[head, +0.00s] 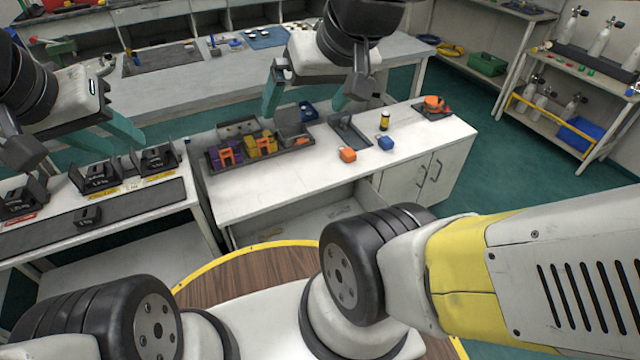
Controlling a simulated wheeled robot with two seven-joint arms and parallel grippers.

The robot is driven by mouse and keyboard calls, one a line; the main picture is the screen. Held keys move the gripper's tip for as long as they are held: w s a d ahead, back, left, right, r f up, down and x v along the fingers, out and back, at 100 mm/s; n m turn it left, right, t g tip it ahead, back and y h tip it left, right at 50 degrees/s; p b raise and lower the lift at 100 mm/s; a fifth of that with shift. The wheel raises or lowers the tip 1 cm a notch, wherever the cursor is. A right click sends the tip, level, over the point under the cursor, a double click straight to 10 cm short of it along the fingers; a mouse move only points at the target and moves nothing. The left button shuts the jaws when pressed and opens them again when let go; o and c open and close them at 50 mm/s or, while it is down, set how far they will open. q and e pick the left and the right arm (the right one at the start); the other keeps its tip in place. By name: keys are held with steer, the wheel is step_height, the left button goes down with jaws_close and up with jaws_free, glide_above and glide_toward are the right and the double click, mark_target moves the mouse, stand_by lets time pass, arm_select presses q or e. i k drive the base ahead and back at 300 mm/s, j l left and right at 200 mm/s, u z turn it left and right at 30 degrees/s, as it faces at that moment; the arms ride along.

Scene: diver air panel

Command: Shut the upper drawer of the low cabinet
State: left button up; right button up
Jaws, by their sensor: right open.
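The low white cabinet (242,197) stands in the middle, with two doors on its right part. Below its worktop's front edge a pale, drawer-like open space (290,226) shows. My own arm and base cover its near side, so I cannot tell a drawer front or how far it is out. My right gripper (308,100) is open and empty above the back of the cabinet top, its teal fingers apart. My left gripper (108,150) is over the left bench, its teal fingers apart and empty, away from the cabinet.
On the cabinet top are a grey tray with purple and yellow blocks (262,143), orange (347,155) and blue (385,143) pieces and a small yellow-black bottle (384,121). The left bench (150,200) holds black holders. A rack with cylinders (545,100) stands right. Green floor is open between.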

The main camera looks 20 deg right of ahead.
mark_target(305, 219)
steer(key=k+z, duration=0.25)
steer(key=z, duration=0.15)
steer(key=k+l+z, duration=0.2)
steer(key=z, duration=0.15)
steer(key=i+l+u, duration=0.1)
steer(key=l+u, duration=0.25)
